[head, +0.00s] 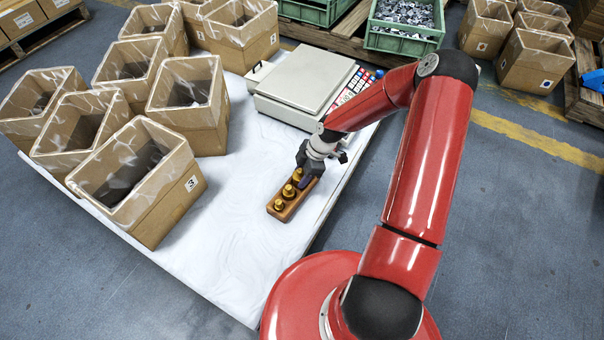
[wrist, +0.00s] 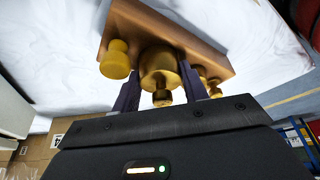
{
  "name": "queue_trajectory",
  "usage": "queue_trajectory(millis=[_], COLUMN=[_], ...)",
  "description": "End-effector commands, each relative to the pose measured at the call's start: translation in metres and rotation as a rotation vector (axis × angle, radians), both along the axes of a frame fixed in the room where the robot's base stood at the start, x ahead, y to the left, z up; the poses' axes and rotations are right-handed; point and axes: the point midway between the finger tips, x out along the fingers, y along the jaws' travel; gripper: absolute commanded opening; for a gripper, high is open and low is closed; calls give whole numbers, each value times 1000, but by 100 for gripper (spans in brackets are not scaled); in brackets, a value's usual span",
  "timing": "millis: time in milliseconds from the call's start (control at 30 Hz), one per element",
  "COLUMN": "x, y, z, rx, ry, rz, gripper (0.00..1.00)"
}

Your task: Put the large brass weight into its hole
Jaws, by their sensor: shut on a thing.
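The wooden block (head: 275,211) lies on the white table top in the head view, with brass weights at it. It also shows in the wrist view (wrist: 190,38). My gripper (head: 303,179) is over the far end of the block. In the wrist view my gripper's (wrist: 160,88) dark fingers stand on both sides of the large brass weight (wrist: 158,68) and are shut on it. The weight's knob points toward the wrist camera, and its body overlaps the block. Its lower end is hidden, so I cannot tell how deep it sits.
Another brass weight (wrist: 116,60) is on the left of the large one in the wrist view, and smaller ones (wrist: 214,88) are on the right, close to the finger. A scale (head: 305,85) stands behind the block. Cardboard boxes (head: 150,195) fill the table's left.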

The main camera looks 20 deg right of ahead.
Motion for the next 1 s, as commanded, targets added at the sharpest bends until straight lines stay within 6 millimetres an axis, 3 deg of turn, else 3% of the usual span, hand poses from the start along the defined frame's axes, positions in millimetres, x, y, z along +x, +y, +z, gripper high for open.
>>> queue_trajectory(millis=[167, 200, 367, 733, 1000], x=[1, 0, 0, 0, -1], y=[0, 0, 0, -2, -23], z=[-2, -2, -2, 6, 55], rx=[1, 0, 0, 0, -1], ry=[-2, 0, 0, 0, -3], rz=[-1, 0, 0, -2, -5], gripper=[0, 46, 65, 65, 65])
